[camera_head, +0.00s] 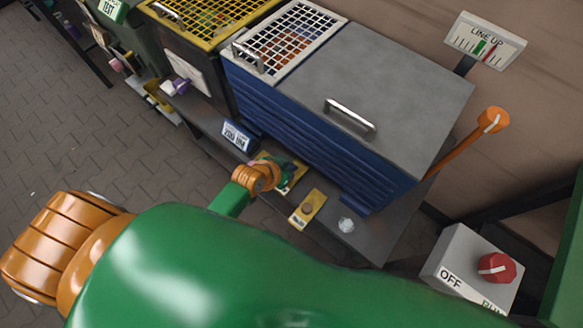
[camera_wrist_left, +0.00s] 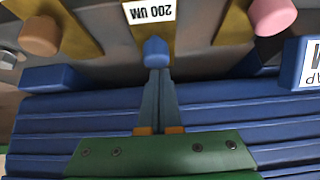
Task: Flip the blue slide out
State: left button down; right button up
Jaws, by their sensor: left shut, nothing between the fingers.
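The slide with the blue knob (camera_wrist_left: 157,51) shows in the left wrist view as a yellow plate with a white "200 UM" label (camera_wrist_left: 148,12). My left gripper (camera_wrist_left: 156,72) is shut and empty, its fingertips right at the blue knob; I cannot tell whether they touch. In the head view my left gripper (camera_head: 287,170) is low in front of the blue box, over a yellow plate (camera_head: 297,180) that it partly covers. The blue knob is hidden there. My right gripper is not in view.
A slide with a tan knob (camera_wrist_left: 39,36) and one with a pink knob (camera_wrist_left: 272,15) flank it. The blue box (camera_head: 330,150) has a grey lid (camera_head: 400,85) with a handle. An orange-tipped lever (camera_head: 490,121) and a red switch (camera_head: 496,267) are at right.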

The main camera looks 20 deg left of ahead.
pick_arm(q)
jog(key=shift+w+f, duration=0.2)
jog(key=shift+f, duration=0.05)
jog(key=shift+s+r, duration=0.1)
jog(key=s+p, duration=0.1)
jog(key=s+a+p, duration=0.1)
jog(key=s, duration=0.1)
jog(key=s+p, duration=0.1)
jog(key=shift+s+a, duration=0.3)
jog(key=shift+s, duration=0.1)
